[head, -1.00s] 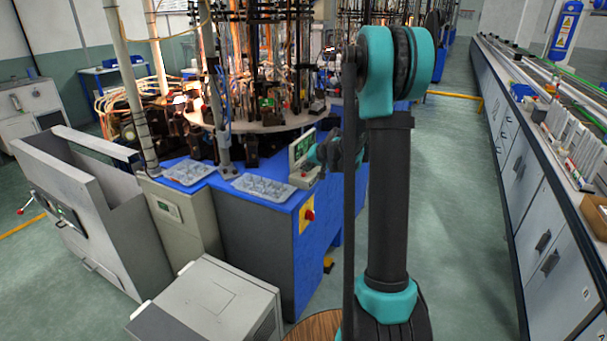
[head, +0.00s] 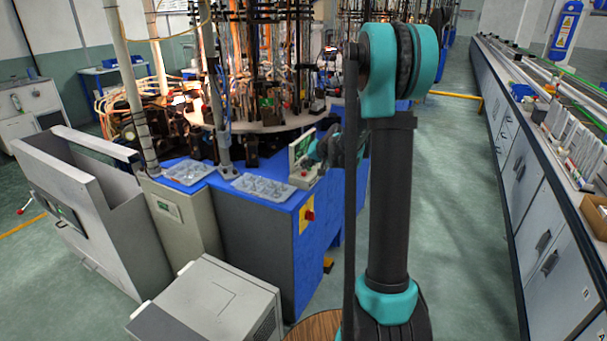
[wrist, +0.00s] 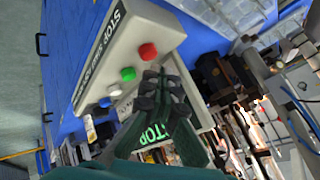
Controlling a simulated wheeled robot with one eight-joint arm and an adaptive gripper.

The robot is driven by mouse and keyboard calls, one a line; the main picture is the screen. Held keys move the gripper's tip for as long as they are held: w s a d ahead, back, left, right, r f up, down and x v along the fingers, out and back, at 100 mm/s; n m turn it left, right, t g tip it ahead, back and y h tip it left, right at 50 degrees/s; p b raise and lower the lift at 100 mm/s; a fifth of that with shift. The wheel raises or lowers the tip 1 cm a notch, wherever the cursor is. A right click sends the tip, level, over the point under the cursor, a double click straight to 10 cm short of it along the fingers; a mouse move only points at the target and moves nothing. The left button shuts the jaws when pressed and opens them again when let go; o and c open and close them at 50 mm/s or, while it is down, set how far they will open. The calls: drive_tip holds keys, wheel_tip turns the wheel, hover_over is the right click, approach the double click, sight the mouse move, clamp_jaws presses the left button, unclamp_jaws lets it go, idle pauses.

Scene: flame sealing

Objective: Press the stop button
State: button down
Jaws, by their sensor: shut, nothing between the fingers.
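A light control box (wrist: 105,60) with a black label strip shows in the wrist view. A red button (wrist: 148,51) sits at the end of its row, nearest the word STOP. A green button (wrist: 128,74) and pale buttons (wrist: 110,95) follow along the row. The box also shows in the head view (head: 304,178) on the blue machine's corner. My gripper (wrist: 160,80) is shut and empty, its tips close to the red and green buttons. I cannot tell whether they touch the box.
The box stands on a blue machine cabinet (head: 255,225) beside clear trays (head: 262,187). A separate red knob on a yellow plate (head: 307,216) is on the cabinet side. A grey cabinet (head: 205,305) stands in front. Floor is clear to the right.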

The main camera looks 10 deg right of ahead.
sight(305, 174)
drive_tip(key=shift+r, duration=0.1)
drive_tip(key=shift+r, duration=2.5)
drive_tip(key=s+d+f+n+g+h, duration=0.1)
drive_tip(key=s+f, duration=0.3)
drive_tip(key=s, duration=0.9)
drive_tip(key=s+d+f+n+g+h, duration=0.1)
drive_tip(key=s+f, duration=0.3)
drive_tip(key=s, duration=1)
drive_tip(key=s+d+f+n+g+h, duration=0.1)
drive_tip(key=s+f, duration=0.3)
drive_tip(key=s, duration=1)
drive_tip(key=shift+d+g+h, duration=0.3)
drive_tip(key=shift+g+h, duration=0.1)
drive_tip(key=shift+h, duration=0.4)
drive_tip(key=c, duration=2.3)
unclamp_jaws()
